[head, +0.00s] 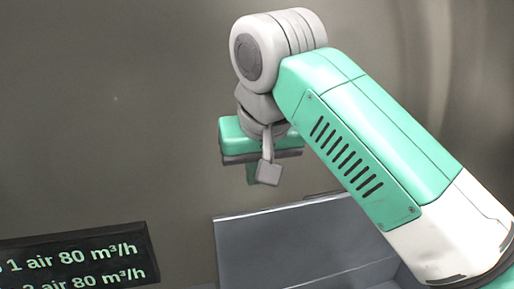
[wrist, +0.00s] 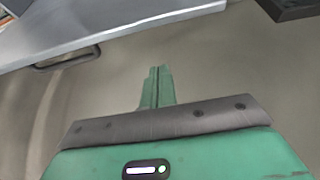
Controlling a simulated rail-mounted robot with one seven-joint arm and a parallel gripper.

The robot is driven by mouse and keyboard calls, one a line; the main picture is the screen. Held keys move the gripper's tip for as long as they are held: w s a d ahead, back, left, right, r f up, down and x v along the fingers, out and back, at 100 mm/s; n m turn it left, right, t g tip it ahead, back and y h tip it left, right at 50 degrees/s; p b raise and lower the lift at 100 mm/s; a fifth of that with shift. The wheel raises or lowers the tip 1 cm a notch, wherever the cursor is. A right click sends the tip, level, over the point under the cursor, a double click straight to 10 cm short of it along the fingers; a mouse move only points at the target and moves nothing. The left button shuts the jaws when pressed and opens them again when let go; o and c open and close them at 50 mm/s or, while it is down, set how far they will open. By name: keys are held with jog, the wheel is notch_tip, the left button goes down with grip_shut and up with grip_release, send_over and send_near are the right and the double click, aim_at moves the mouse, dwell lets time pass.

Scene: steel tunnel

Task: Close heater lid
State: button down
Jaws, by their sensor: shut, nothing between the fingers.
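The heater lid looks to be the flat grey panel (head: 300,240) standing raised at the bottom centre of the head view, partly behind my arm. In the wrist view, a pale grey panel (wrist: 120,25) runs along the top left, with a dark handle (wrist: 68,62) at its lower edge. My gripper (head: 251,174) is green, points down and hangs above and behind the panel's upper left edge, apart from it. In the wrist view its green fingers (wrist: 156,88) are together with nothing between them. The heater body below is mostly out of view.
A dark display (head: 75,258) with green air-flow text stands at the lower left of the head view. A dark block (wrist: 290,8) shows at the top right of the wrist view. A plain grey wall (head: 110,110) fills the background. The space around my gripper looks clear.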

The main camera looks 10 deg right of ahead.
jog(key=s+f, duration=0.1)
jog(key=s+f+p, duration=0.1)
jog(key=shift+s+d+f, duration=0.2)
jog(key=shift+s+f, duration=0.05)
jog(key=shift+s, duration=0.2)
jog(key=shift+f, duration=0.1)
